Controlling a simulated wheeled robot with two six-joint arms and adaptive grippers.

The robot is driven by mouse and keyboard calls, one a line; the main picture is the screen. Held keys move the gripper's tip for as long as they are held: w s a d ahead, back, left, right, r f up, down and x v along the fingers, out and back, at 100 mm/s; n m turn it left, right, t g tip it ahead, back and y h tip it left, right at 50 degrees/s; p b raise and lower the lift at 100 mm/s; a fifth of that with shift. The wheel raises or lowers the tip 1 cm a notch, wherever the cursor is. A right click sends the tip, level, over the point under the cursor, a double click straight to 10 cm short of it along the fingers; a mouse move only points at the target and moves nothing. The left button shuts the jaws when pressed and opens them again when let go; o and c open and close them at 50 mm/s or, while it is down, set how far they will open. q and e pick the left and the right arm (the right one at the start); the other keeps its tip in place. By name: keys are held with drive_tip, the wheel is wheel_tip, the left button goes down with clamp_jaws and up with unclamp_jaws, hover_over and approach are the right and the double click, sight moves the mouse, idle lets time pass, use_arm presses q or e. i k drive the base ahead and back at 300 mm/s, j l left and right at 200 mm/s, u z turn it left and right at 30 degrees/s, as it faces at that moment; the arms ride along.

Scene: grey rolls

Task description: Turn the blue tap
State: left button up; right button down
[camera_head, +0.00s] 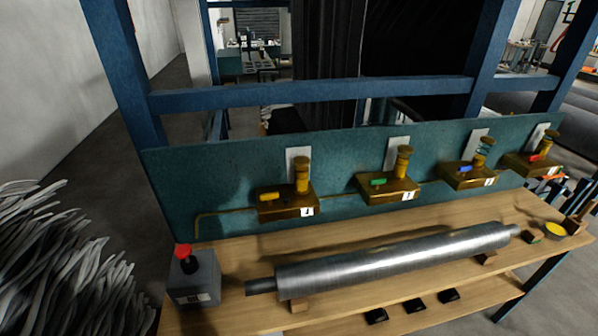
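The blue tap (477,168) is a small handle on the third brass block from the left, on the teal back panel (350,150) behind the bench. A brass post with a coiled-looking upper part rises behind it. To its left are a green tap (379,182) and a yellow tap (268,197); to its right is a red tap (534,157). Each sits on a brass block with a white tag. The tag numbers are too small to read surely. Neither of my grippers shows in the head view.
A long grey metal roll (400,260) lies on supports across the wooden bench (235,262), in front of the taps. A grey box with a red button (183,251) stands at the left end. A yellow round item (555,230) is at the right. Blue frame beams (310,92) stand behind.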

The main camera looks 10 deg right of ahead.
sight(462, 169)
drive_tip(key=z, duration=1.9)
